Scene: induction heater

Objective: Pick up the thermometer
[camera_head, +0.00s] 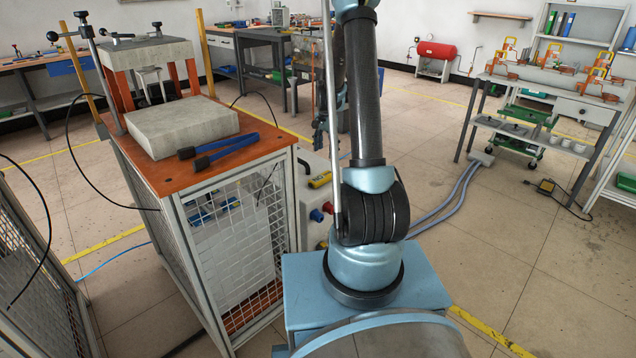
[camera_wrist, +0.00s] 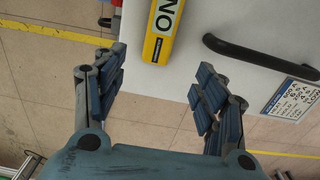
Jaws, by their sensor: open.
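A yellow, bar-shaped object (camera_wrist: 163,32) with a white label and large black letters lies on a white surface at the top of the wrist view. It also shows in the head view (camera_head: 320,180), beside the orange-topped cart. It may be the thermometer, but I cannot tell for sure. My gripper (camera_wrist: 160,88) is open and empty, with its blue-grey fingers spread wide. In the wrist view, the yellow object's lower end appears above and between the fingers, apart from them. Its upper end is cut off by the frame.
A black handle (camera_wrist: 255,58) and a printed label (camera_wrist: 292,100) are on the white unit. The orange-topped cart (camera_head: 262,150) with mesh sides stands left, bearing a grey block (camera_head: 182,127) and blue-and-black tongs (camera_head: 222,145).

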